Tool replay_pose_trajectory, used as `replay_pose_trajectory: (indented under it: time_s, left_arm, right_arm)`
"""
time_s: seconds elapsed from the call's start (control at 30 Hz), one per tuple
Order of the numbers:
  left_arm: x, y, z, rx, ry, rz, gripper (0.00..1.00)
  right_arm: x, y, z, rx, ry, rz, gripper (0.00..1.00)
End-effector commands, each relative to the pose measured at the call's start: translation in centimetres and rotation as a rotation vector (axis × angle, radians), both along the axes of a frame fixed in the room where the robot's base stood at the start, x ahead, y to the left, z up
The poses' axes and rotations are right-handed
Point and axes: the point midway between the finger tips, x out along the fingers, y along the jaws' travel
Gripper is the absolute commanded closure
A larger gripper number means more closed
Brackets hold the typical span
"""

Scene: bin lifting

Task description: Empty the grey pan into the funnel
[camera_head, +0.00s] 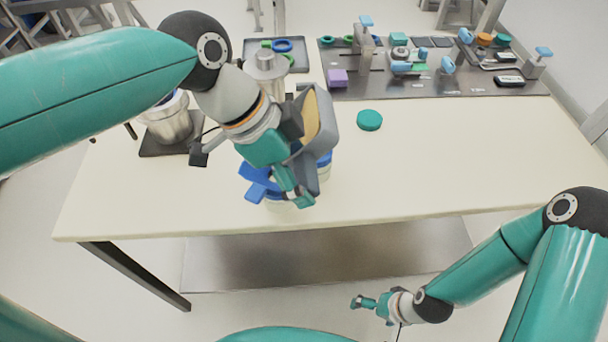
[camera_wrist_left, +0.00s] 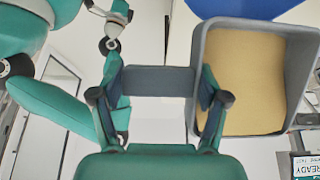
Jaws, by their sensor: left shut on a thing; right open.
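The grey pan (camera_head: 326,122) is tilted up on its side above the table, with tan material (camera_head: 312,118) inside it. My left gripper (camera_head: 290,178) is shut on the pan's handle. In the left wrist view the handle (camera_wrist_left: 158,80) lies between the fingers, and tan material covers the pan's inner floor (camera_wrist_left: 245,75). The blue funnel (camera_head: 258,185) is below and beside the gripper, largely hidden by it; a pale container shows under it. I cannot tell if material is falling. My right gripper (camera_head: 366,302) is open and empty, low in front of the table.
A metal pot (camera_head: 168,122) stands on a dark base at the left. A metal canister (camera_head: 268,68) is behind the pan. A green lid (camera_head: 369,120) lies on the table (camera_head: 430,160). Trays with small parts fill the back. The table's right front is clear.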

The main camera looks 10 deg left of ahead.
Motion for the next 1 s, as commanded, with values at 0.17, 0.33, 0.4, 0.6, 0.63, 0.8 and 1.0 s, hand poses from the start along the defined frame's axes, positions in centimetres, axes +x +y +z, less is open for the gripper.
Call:
replay_pose_trajectory:
  time_s: [0.17,0.33,0.4,0.6,0.63,0.8,1.0]
  left_arm:
    - [0.0,0.2,-0.2,-0.037,-0.012,0.002,0.60]
    - [0.0,0.3,-0.1,-0.071,-0.023,0.002,0.60]
    - [-0.1,0.4,-0.1,-0.086,-0.026,0.002,0.60]
    - [-0.1,0.5,-0.1,-0.123,-0.038,0.003,0.60]
    - [-0.1,0.6,-0.1,-0.129,-0.040,0.002,0.60]
    - [-0.2,0.7,-0.1,-0.158,-0.047,0.002,0.60]
    - [-0.2,0.8,-0.1,-0.193,-0.057,0.001,0.60]
  right_arm:
    - [0.0,0.0,-1.2,0.000,0.000,0.000,0.03]
    - [0.0,0.0,-2.0,0.000,0.000,0.000,0.03]
    - [0.0,0.0,-2.4,0.000,0.000,0.000,0.03]
    - [0.0,0.0,-3.4,0.000,0.000,0.000,0.03]
    - [0.0,0.0,-3.5,0.000,0.000,0.000,0.03]
    - [0.0,0.0,-4.4,0.000,0.000,0.000,0.03]
    - [0.0,0.0,-5.4,0.000,0.000,0.000,0.03]
